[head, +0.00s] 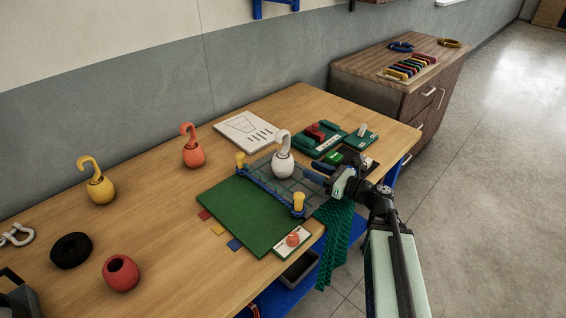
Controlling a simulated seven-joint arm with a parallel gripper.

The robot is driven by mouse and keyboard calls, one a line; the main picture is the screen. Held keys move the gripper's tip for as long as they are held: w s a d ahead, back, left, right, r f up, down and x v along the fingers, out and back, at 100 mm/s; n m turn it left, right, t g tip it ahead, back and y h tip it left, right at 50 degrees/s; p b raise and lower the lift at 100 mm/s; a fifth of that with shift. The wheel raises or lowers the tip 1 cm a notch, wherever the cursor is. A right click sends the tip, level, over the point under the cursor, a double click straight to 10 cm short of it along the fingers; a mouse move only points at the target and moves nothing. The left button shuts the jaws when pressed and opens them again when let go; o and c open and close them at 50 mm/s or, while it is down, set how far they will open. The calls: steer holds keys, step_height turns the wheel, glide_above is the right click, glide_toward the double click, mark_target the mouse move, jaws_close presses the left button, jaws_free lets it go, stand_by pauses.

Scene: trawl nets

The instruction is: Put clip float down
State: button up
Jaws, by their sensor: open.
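A white clip float (283,166) with a curved hook on top stands upright on the netting panel (265,170), near its back edge. An orange clip float (193,156) and a yellow clip float (100,191) stand upright on the table further left. My gripper (326,176) is open, low over the right side of the panel. It is to the right of the white float and looks apart from it. Its fingertips are small and hard to make out, and I see nothing held between them.
A green board (248,222) lies in front of the panel, with a blue rope and yellow posts (298,202) between. A green net (335,235) hangs off the table edge. Green trays (318,138) lie behind. A black ring (71,250) and red float (121,273) are at left.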

mark_target(283, 154)
step_height(283, 154, up, 6)
steer(key=d+n, duration=0.2)
steer(key=n, duration=0.8)
steer(key=shift+w+a+f+n, duration=0.15)
steer(key=shift+w+a+n, duration=1.4)
steer(key=shift+n, duration=2.9)
steer(key=shift+w+a+f+n, duration=0.1)
steer(key=shift+w+a+n, duration=0.75)
steer(key=shift+a+n, duration=2.5)
steer(key=shift+w+a+f+n, duration=0.15)
steer(key=shift+w+a+n, duration=0.9)
steer(key=shift+n, duration=4.45)
steer(key=shift+w+d, duration=0.1)
steer(key=shift+d, duration=0.1)
